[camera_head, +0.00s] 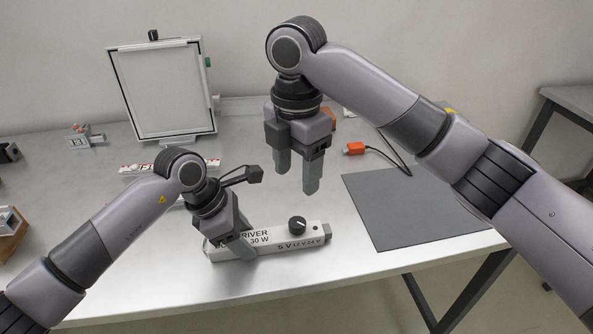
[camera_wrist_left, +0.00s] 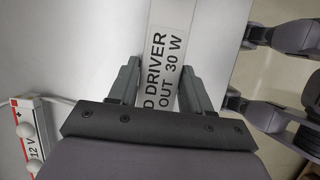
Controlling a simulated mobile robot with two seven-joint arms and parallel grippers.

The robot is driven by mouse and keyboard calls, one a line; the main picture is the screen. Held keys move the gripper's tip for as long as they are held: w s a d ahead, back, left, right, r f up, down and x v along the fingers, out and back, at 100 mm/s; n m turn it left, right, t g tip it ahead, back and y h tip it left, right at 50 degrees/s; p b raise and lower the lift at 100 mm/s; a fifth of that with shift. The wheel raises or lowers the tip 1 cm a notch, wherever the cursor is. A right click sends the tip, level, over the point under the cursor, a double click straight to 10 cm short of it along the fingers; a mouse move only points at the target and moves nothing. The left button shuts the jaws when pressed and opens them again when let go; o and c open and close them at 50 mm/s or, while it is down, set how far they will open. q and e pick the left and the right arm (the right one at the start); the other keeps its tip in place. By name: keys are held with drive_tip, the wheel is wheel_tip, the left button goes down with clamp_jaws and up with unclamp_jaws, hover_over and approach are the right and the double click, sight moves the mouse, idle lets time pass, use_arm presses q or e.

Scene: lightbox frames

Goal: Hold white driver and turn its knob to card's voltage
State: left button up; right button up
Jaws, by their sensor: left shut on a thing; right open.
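The white driver (camera_head: 275,241) lies on the metal table near its front edge, marked "DRIVER 30 W" with voltage labels starting at 5 V on its right part. Its black round knob (camera_head: 297,225) sits on top; its pointer is too small to read surely. My left gripper (camera_head: 240,246) is shut across the driver's left part; in the left wrist view the driver (camera_wrist_left: 165,60) runs between the fingers. My right gripper (camera_head: 297,174) is open and empty, pointing down above and behind the knob. I cannot surely pick out the card.
A white-panelled lightbox frame (camera_head: 163,90) stands at the back left. A white block marked 12 V (camera_wrist_left: 30,135) shows in the left wrist view. A grey mat (camera_head: 410,210) lies at right, with an orange cable plug (camera_head: 354,149) behind it.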

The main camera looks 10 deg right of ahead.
use_arm(q)
drive_tip(key=o, duration=1.3)
